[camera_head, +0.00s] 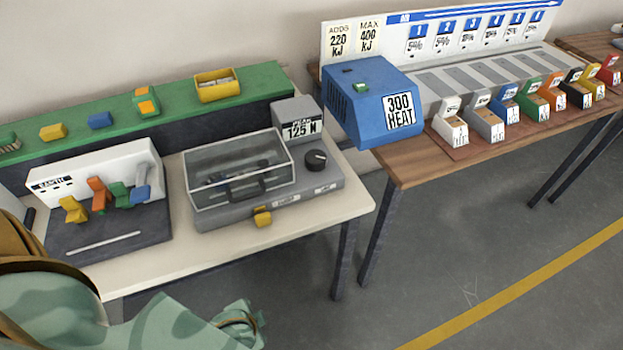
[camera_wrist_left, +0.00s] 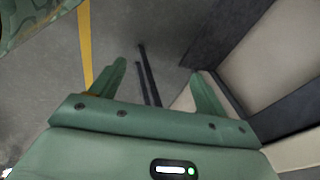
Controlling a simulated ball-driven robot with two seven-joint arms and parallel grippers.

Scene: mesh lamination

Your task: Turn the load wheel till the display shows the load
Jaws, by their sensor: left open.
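The load wheel, a black round knob (camera_head: 316,158), sits on the right of a grey test machine (camera_head: 330,181) on the cream table. Behind it stands the grey display box with a display (camera_head: 301,128) reading "PEAK 125 N". My left gripper shows in the left wrist view (camera_wrist_left: 160,70), open and empty, its two green fingers apart over the floor near a table edge. In the head view my green left arm is at the bottom left, away from the wheel, with nothing touching the wheel. My right gripper is not seen.
A blue box (camera_head: 372,102) reading "300 HEAT" stands on the wooden table. The cream table's front strip is clear.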

